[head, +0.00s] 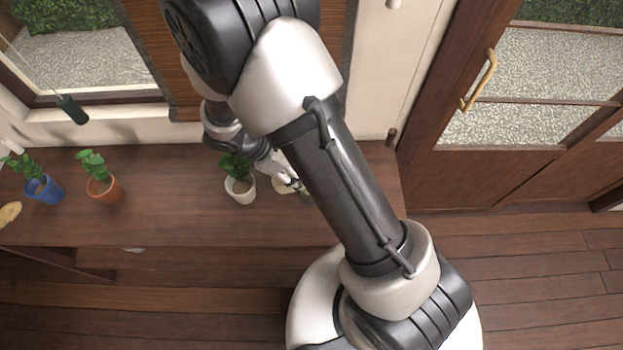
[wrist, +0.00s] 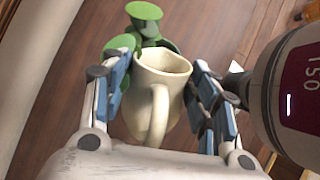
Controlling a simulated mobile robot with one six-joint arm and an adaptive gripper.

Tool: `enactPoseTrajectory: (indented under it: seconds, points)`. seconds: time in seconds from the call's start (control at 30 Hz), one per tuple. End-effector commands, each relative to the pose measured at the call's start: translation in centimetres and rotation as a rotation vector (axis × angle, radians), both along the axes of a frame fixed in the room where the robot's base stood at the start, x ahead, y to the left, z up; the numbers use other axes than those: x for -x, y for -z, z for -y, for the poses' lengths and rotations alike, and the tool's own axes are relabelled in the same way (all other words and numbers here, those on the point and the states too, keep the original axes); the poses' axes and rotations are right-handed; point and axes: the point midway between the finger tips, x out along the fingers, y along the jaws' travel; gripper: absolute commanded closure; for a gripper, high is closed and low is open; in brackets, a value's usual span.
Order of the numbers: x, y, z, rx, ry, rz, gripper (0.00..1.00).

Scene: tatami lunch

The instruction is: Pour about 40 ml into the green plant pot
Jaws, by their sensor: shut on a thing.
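My gripper (wrist: 160,90) is shut on a cream jug (wrist: 158,85) with a curved handle facing the wrist camera. One finger lies on each side of its body. Its contents cannot be made out. Green leaves (wrist: 146,12) show just beyond it in the wrist view. In the head view my gripper (head: 289,184) is over the counter, right of a white pot (head: 240,192) with a leafy plant. A blue pot (head: 45,191) and a terracotta pot (head: 103,189), each with a plant, stand farther left. I see no clearly green pot; my arm hides part of the counter.
The brown wooden counter (head: 170,215) has clear room between the terracotta and white pots. A tan flat object (head: 10,213) lies at its left end. A dark green cylinder (head: 72,109) hangs by the window. A wooden door (head: 520,110) is at right.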

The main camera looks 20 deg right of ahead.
Motion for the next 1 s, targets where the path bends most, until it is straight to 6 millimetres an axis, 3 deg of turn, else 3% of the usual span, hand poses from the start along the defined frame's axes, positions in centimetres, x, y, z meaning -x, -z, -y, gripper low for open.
enactPoseTrajectory:
  seconds: [1.0]
  points:
    - [0.2, -0.1, -1.3, -0.023, -0.001, 0.001, 0.88]
